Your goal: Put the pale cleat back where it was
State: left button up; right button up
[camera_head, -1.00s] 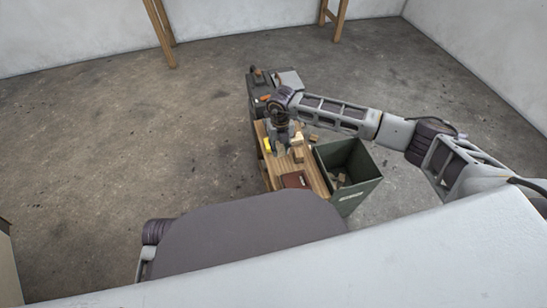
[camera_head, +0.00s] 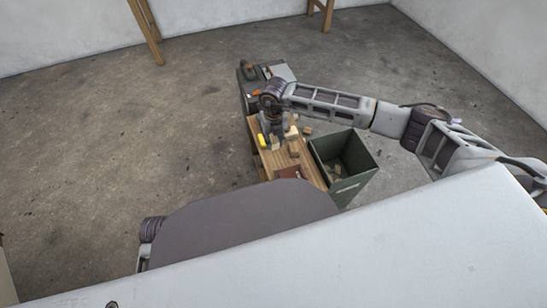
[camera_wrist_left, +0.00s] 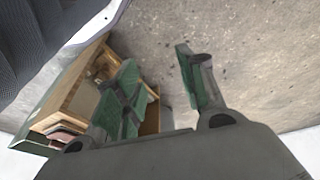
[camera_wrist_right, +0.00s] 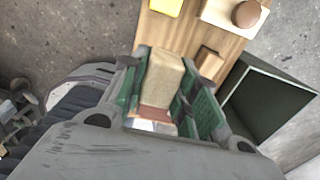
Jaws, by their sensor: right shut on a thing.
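The pale cleat, a plain pale wooden block (camera_wrist_right: 163,75), is between the green pads of my right gripper (camera_wrist_right: 158,88), which is shut on it. In the head view my right gripper (camera_head: 274,140) points down over the wooden bench (camera_head: 312,172), beside a yellow item (camera_head: 262,140). Its fingertips are small there, and I cannot tell whether the block touches the bench. My left gripper (camera_wrist_left: 158,62) is open and empty in the left wrist view; it is out of the head view.
A dark green open bin (camera_head: 370,172) with wooden scraps stands right of the bench. Small wooden blocks (camera_head: 293,148) and a reddish-brown flat item (camera_head: 289,172) lie on the bench. A pale board with a brown knob (camera_wrist_right: 247,14) is also there. A grey machine (camera_head: 247,88) stands behind.

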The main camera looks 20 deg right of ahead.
notch_tip(320, 180, down, 6)
jog(key=shift+r+b, duration=0.15)
jog(key=shift+b, duration=0.65)
jog(key=shift+f, duration=0.2)
pick_arm(q)
jog(key=shift+d+r+t, duration=0.15)
jog(key=shift+r, duration=0.5)
jog(key=shift+d+r+t, duration=0.1)
jog(key=shift+r+t, duration=0.05)
jog(key=shift+r, duration=0.45)
